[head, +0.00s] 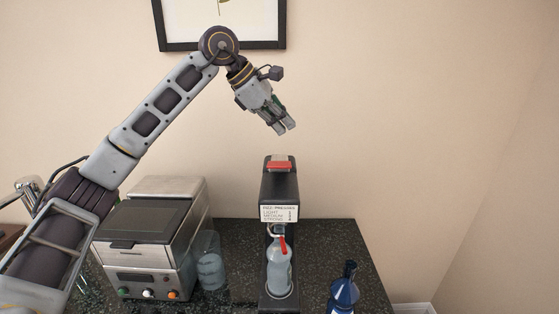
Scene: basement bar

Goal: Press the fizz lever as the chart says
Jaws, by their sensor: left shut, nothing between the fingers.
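The fizz machine is a black upright soda maker (280,190) on the counter. A red lever (280,165) sits on its top. A white chart (279,213) on its front lists light, medium and strong presses; the numbers are too small to read. A clear bottle (279,268) stands upright under its head, with a red tag (283,246) near its neck. My left gripper (286,128) is shut and empty, above the red lever and apart from it, pointing down and right. My right gripper is not in view.
A silver appliance (150,240) with knobs stands left of the machine, with a clear jar (209,262) between them. A blue bottle (343,288) stands at the right on the dark counter (330,238). A framed picture (270,44) hangs behind my arm.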

